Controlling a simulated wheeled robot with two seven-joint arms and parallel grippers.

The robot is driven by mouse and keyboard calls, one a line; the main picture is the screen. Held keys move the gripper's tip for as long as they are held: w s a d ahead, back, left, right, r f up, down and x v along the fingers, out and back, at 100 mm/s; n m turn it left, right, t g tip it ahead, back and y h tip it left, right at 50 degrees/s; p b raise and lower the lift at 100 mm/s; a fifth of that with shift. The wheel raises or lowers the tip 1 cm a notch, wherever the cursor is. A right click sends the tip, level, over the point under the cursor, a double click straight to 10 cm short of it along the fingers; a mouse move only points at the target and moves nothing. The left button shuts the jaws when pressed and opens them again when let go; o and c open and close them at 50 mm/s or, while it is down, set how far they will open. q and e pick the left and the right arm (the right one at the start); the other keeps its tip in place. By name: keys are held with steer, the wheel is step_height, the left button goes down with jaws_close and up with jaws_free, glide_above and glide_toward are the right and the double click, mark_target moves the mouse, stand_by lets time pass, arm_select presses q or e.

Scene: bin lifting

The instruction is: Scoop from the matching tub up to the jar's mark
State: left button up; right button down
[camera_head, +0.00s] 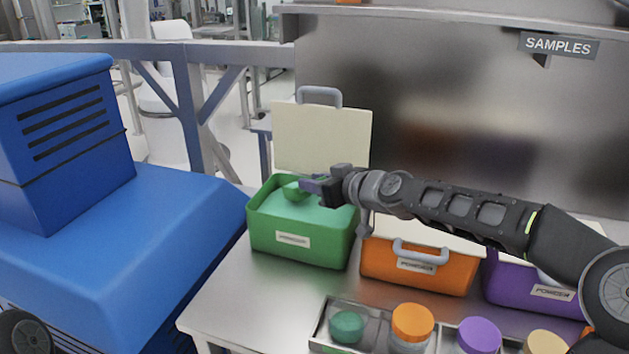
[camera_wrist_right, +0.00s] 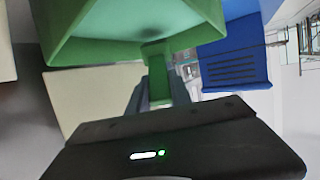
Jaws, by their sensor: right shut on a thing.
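The green tub (camera_head: 290,240) stands at the table's left, its cream lid (camera_head: 322,140) raised behind it. My right gripper (camera_head: 314,187) reaches over it from the right, shut on a green scoop (camera_head: 293,191). The scoop is at the tub's opening; its contents cannot be made out. In the right wrist view, the scoop's handle (camera_wrist_right: 158,85) is between the fingers, with large green walls close above. In the front tray, a low green lid or jar (camera_head: 347,325) sits left of an orange-lidded jar (camera_head: 412,325). No fill mark is visible. My left gripper is not in view.
An orange tub (camera_head: 420,275) and a purple tub (camera_head: 530,292) stand to the right, under my right arm. Purple (camera_head: 479,334) and tan (camera_head: 546,342) lids show in the front tray. A blue machine (camera_head: 110,230) is at the left. The table's front left is clear.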

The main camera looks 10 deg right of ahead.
steer(key=shift+r+p, duration=3.15)
steer(key=shift+p, duration=0.1)
steer(key=shift+f+b, duration=0.2)
steer(key=shift+b, duration=0.15)
steer(key=shift+d+f+t+b, duration=0.15)
steer(key=shift+t+b, duration=0.15)
steer(key=shift+b, duration=0.95)
steer(key=t+b, duration=0.1)
steer(key=b, duration=0.7)
steer(key=t+y+b, duration=0.1)
steer(key=b, duration=0.7)
steer(key=shift+s+r+t, duration=0.2)
steer(key=shift+s+t, duration=0.2)
steer(key=shift+d+r+y+b, duration=0.1)
steer(key=shift+y+b, duration=0.2)
steer(key=shift+b, duration=0.5)
steer(key=shift+s+r, duration=0.1)
steer(key=shift+r, duration=0.05)
